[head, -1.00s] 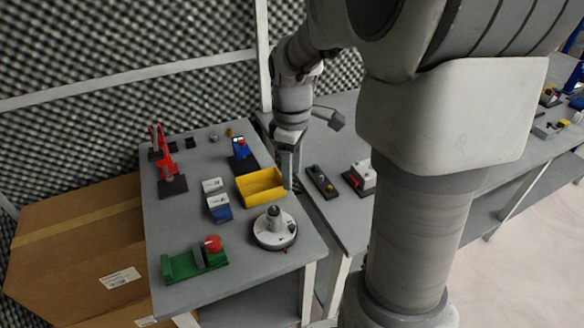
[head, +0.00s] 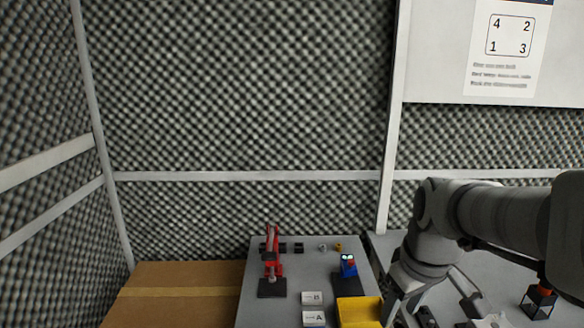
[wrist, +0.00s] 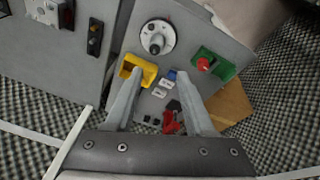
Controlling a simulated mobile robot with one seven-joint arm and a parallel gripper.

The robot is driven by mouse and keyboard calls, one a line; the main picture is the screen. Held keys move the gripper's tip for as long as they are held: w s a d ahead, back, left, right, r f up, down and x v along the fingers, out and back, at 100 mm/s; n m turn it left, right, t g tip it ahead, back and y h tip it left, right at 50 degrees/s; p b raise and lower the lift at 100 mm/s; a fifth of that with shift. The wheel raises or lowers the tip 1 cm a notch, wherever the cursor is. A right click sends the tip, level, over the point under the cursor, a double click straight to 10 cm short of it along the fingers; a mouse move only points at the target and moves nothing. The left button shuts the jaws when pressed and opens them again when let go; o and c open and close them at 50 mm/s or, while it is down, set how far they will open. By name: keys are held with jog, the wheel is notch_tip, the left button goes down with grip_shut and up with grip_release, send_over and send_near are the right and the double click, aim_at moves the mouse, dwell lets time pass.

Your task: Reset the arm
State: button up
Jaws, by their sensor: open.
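My gripper (wrist: 159,76) is open in the wrist view, its two grey fingers spread apart with nothing held between them. It is above the table, pointing down at it. In the head view my arm comes in from the right and bends down to the right of the yellow bin (head: 358,312); the fingertips cannot be made out there. The yellow bin also shows in the wrist view (wrist: 149,71), beside and partly behind the left finger.
The grey table (head: 256,304) carries a red clamp-like device (head: 272,262), a blue device (head: 348,265) and white blocks (head: 313,298). The wrist view shows a round white device (wrist: 157,38) and a green fixture (wrist: 222,69). Foam walls (head: 245,90) stand behind; cardboard boxes (head: 175,280) lie left.

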jog(key=s+a+r+m+t, duration=0.1)
jog(key=s+r+m, duration=0.1)
jog(key=s, duration=0.3)
jog(key=s+a+r+m+t, duration=0.1)
jog(key=s+a+m, duration=0.1)
jog(key=s, duration=0.2)
jog(key=shift+s+a+r+t+p, duration=0.3)
jog(key=shift+s+r+t+p, duration=0.05)
jog(key=shift+s+t, duration=0.05)
